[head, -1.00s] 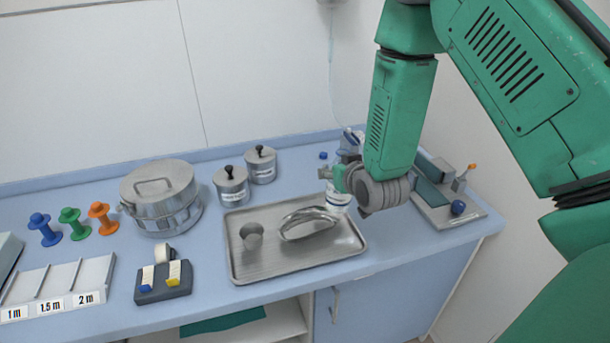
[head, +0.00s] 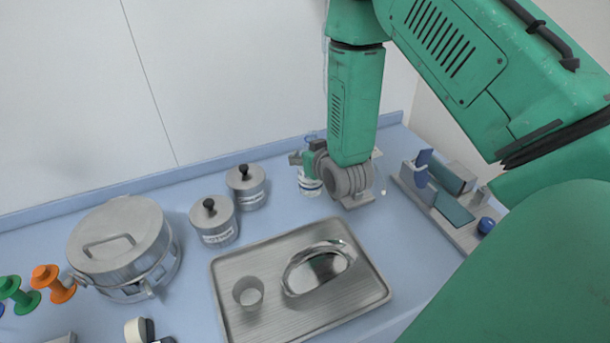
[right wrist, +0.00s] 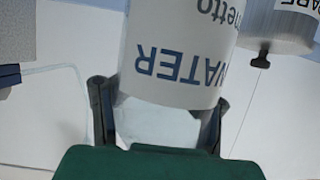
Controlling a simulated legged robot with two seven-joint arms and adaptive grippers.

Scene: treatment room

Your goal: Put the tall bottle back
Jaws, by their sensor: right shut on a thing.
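The tall bottle (head: 309,183) is white with a blue-marked label and looks upright in the head view, behind the tray's back edge and right of the lidded pots. My right gripper (head: 308,160) is shut on its upper part. In the right wrist view the bottle (right wrist: 180,50) fills the top middle, its label reading WATER upside down, between the dark fingers of my right gripper (right wrist: 155,110). I cannot tell whether its base touches the counter. My left gripper is not in view.
A steel tray (head: 238,315) holds a cup (head: 249,292) and a shiny metal dish (head: 318,268). Two lidded pots (head: 213,222) (head: 246,186) stand left of the bottle, and a large steel drum (head: 120,245) farther left. A rack (head: 440,205) stands right of my arm. The wall is close behind.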

